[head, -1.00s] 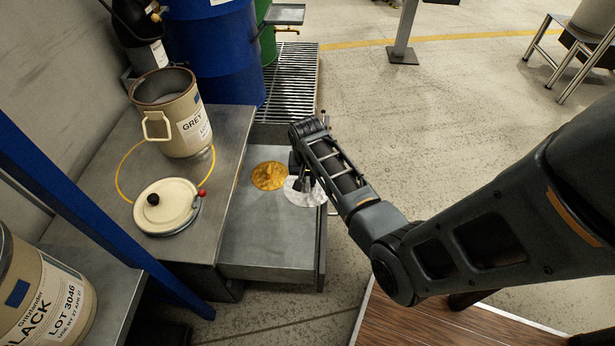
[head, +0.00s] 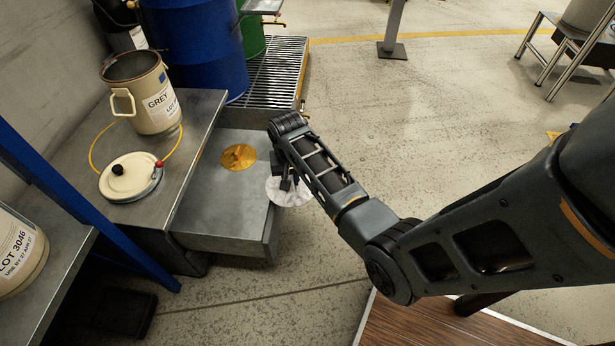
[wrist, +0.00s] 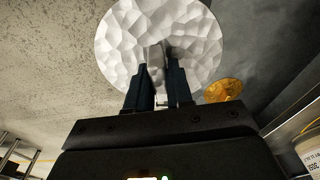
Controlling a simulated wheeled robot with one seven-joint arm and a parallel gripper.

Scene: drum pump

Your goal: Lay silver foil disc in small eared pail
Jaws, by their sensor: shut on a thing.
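The silver foil disc (head: 290,191) is held in my gripper (head: 287,183), above the right edge of the grey drawer. In the wrist view the crinkled disc (wrist: 160,45) sits between the fingertips of my gripper (wrist: 161,75), which is shut on it. The small eared pail (head: 140,95), cream, labelled GREY and with a side handle, stands upright and open on the grey bench, left of and beyond my gripper. Its inside bottom is hidden.
A cream lid (head: 131,176) with a black knob lies on the bench in front of the pail. A blue post (head: 75,210) crosses the near left. Blue and green drums stand behind.

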